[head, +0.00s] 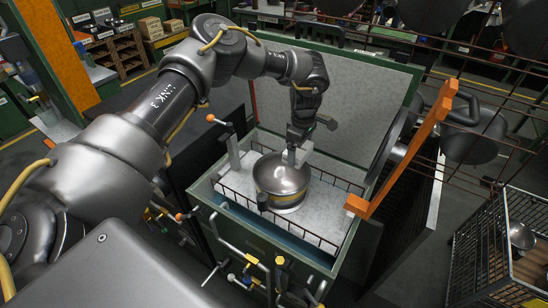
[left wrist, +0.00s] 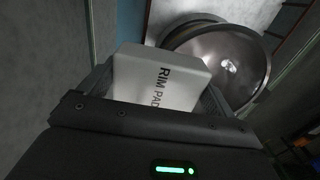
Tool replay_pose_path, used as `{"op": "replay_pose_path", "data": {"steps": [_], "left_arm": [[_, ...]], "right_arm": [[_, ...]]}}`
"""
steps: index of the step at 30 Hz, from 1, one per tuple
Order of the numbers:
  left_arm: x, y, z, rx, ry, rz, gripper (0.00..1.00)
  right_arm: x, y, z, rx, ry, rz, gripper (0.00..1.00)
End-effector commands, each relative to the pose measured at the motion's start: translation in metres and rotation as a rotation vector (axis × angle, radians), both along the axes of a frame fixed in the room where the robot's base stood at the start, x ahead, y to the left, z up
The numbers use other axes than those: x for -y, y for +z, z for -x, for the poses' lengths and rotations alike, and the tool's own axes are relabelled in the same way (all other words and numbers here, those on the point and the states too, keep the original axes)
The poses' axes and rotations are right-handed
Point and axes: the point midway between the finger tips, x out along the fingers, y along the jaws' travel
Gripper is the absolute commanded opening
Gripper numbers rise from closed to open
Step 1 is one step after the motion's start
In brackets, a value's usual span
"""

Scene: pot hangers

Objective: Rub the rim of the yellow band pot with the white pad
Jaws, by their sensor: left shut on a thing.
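The pot (head: 282,178) is a shiny metal bowl with a yellow band (head: 287,207) low on its side and a dark handle (head: 262,201). It stands upright on a light board inside a green-walled bench, and its open inside also shows in the left wrist view (left wrist: 226,64). My left gripper (head: 298,150) points down at the pot's far rim, shut on the white pad (left wrist: 158,80), which is printed "RIM PAD". The pad is at the rim in the head view; I cannot tell whether it touches. My right gripper is not in view.
A low wire rail (head: 232,195) rings the board, and a green-framed panel (head: 335,95) stands behind it. An orange bar (head: 405,155) and hanging dark pans (head: 472,135) are at the right. A wire basket (head: 500,245) holds a bowl at the lower right.

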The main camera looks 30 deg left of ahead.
Motion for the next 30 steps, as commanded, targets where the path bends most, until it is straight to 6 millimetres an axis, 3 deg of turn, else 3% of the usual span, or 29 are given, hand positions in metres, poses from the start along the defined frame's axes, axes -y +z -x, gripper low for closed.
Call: {"op": "replay_pose_path", "data": {"steps": [6, 21, 30], "left_arm": [[-0.009, 0.028, 0.002, 0.001, 0.005, 0.0, 0.61], [-0.012, 0.072, 0.003, 0.001, 0.012, -0.001, 0.61], [-0.013, 0.083, 0.004, 0.001, 0.013, -0.001, 0.61]], "right_arm": [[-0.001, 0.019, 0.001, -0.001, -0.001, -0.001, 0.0], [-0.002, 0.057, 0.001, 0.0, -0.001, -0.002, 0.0], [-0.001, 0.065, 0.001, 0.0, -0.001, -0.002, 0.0]]}}
